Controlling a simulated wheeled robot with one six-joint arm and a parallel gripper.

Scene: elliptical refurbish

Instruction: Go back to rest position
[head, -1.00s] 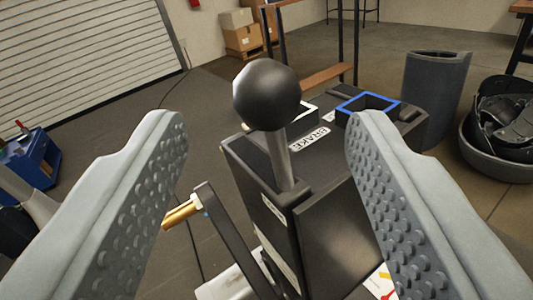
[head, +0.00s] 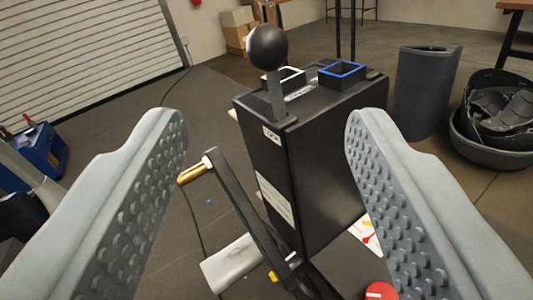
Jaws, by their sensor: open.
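My gripper (head: 265,125) is open and empty, with one grey studded finger on each side of the picture. Between the fingers and beyond them stands a black box-shaped console (head: 335,155). A lever with a round black knob (head: 267,47) rises upright from its top. The gripper is apart from the knob and the console. No rest position is marked in view.
A crank with a brass handle (head: 194,173) is at the console's left side. White-edged and blue-edged sockets (head: 341,73) are on top. A grey bin (head: 428,92) and a dark round tub (head: 497,125) stand right. A blue crate (head: 37,155) is left. Open floor lies at left.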

